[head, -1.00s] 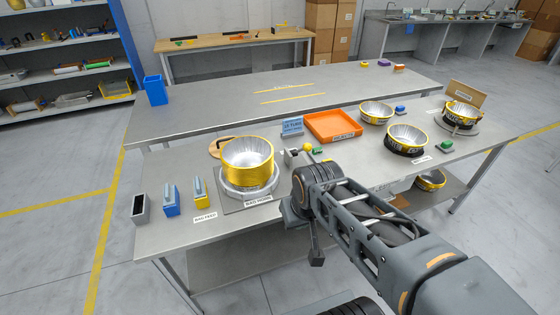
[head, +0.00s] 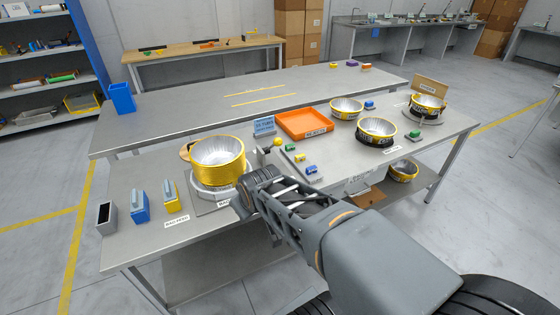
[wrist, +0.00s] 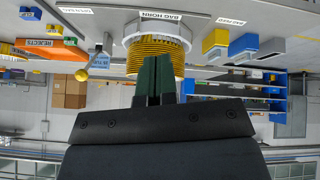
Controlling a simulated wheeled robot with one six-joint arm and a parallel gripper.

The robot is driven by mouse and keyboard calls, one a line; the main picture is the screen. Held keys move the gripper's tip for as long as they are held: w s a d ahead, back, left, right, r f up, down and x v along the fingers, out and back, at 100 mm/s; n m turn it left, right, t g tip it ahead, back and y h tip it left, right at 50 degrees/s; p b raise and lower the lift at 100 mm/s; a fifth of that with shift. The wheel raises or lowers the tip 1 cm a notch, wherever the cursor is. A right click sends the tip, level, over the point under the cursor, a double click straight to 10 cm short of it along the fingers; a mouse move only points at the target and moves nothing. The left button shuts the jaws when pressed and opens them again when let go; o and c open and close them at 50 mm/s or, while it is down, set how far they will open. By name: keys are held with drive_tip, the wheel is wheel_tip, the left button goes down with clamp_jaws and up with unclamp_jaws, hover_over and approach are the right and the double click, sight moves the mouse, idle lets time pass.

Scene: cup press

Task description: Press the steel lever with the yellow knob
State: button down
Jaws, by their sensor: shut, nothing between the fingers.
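The yellow knob (head: 278,142) of the steel lever stands just right of the yellow-banded cup machine on the near table. My gripper (wrist: 154,58) is shut and empty, pointing toward the cup. In the head view its fingertips are hard to make out beside the base.
Blue and yellow blocks (head: 140,206) stand left of the machine. An orange tray (head: 305,124) and several foil cups (head: 376,130) lie right of it. The far table is mostly clear.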

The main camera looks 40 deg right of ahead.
drive_tip(key=w+d+f+n+t+h+b, duration=0.35)
drive_tip(key=w+d+f+t+b, duration=0.25)
drive_tip(key=w+d+f+b, duration=0.25)
drive_tip(key=s+d+f+n+t+h+b, duration=0.1)
drive_tip(key=d+f+n+t+h+b, duration=0.1)
drive_tip(key=d+n+t+b, duration=0.6)
drive_tip(key=d+t+b, duration=0.1)
drive_tip(key=d+b, duration=0.1)
drive_tip(key=b, duration=0.2)
drive_tip(key=shift+s+f+h, duration=0.2)
drive_tip(key=shift+s+h, duration=0.15)
drive_tip(key=x, duration=1.4)
drive_tip(key=shift+b, duration=0.35)
drive_tip(key=shift+r, duration=0.2)
